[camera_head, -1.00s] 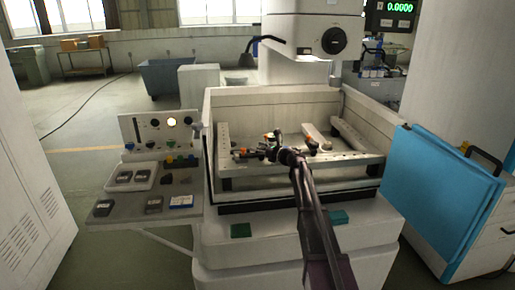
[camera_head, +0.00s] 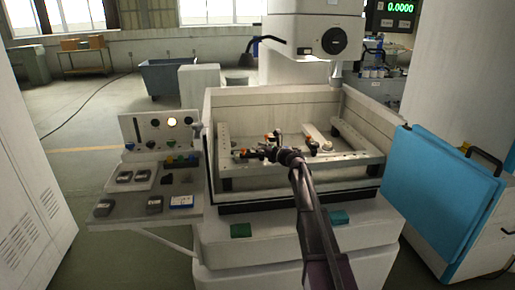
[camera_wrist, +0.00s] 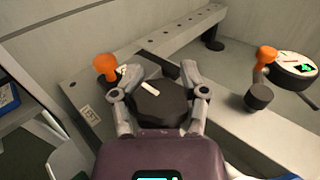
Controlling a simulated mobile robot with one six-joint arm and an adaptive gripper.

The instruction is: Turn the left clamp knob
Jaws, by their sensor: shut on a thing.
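The left clamp knob is a dark, many-sided knob (camera_wrist: 163,105) with a white mark on its top, seen in the middle of the wrist view. My gripper (camera_wrist: 160,84) is shut on it, with one finger on its left side and one on its right. In the head view my gripper (camera_head: 270,150) is low over the left part of the work frame, and the arm hides much of the knob there.
A second black knob (camera_wrist: 258,96) stands to the right, near another orange ball handle (camera_wrist: 267,55) and a round dial (camera_wrist: 292,65). The pale work frame (camera_head: 350,160) sits inside the machine's tank (camera_head: 270,98). A control panel (camera_head: 150,207) is at the left.

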